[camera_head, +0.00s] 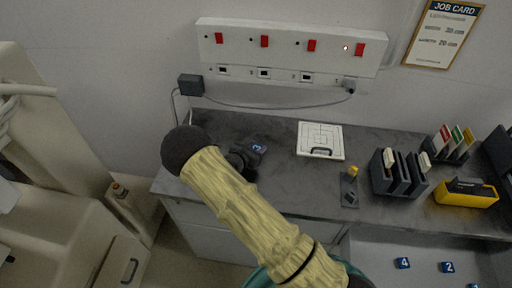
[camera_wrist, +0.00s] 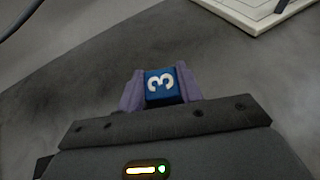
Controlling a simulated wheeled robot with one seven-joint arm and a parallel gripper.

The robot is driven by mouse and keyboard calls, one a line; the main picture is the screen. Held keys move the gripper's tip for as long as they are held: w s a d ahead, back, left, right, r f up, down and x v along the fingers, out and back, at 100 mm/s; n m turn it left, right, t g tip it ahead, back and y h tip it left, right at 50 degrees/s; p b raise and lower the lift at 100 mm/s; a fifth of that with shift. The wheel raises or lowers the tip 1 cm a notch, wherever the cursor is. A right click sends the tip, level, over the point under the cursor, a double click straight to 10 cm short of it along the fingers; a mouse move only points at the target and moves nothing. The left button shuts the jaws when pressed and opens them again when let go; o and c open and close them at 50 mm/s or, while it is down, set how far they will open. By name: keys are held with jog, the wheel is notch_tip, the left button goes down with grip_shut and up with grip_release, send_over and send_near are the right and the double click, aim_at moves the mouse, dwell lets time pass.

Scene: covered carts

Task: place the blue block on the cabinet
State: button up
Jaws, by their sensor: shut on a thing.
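My gripper (camera_head: 250,154) is over the left part of the grey top of the cabinet (camera_head: 215,127), which has pale fronts below. In the wrist view, my gripper (camera_wrist: 160,92) is shut on a blue block (camera_wrist: 154,77) with a white 3 on its upper face, a purple finger on each side. The same blue block (camera_head: 258,147) shows small in the head view, partly hidden by the gripper. It is at or just above the top; I cannot tell whether it touches. My arm covers part of the cabinet's front.
A white panel with a handle (camera_head: 320,132), a yellow-topped stand (camera_head: 351,187), a dark rack (camera_head: 391,181) and a yellow case (camera_head: 466,194) stand to the right. Blue blocks 4 (camera_head: 402,263) and 2 (camera_head: 447,267) lie on a lower pale surface. A cable hangs along the wall.

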jog(key=shift+f, duration=0.15)
jog(key=o, duration=1)
jog(key=shift+a+r, duration=0.1)
jog(key=shift+r, duration=0.1)
jog(key=b+v, duration=0.2)
jog(key=v, duration=0.9)
jog(key=shift+s+a+r, duration=0.1)
jog(key=shift+s+a, duration=0.15)
jog(key=shift+s, duration=0.05)
jog(key=shift+d, duration=0.2)
jog(key=shift+s+a, duration=0.1)
jog(key=shift+a, duration=0.1)
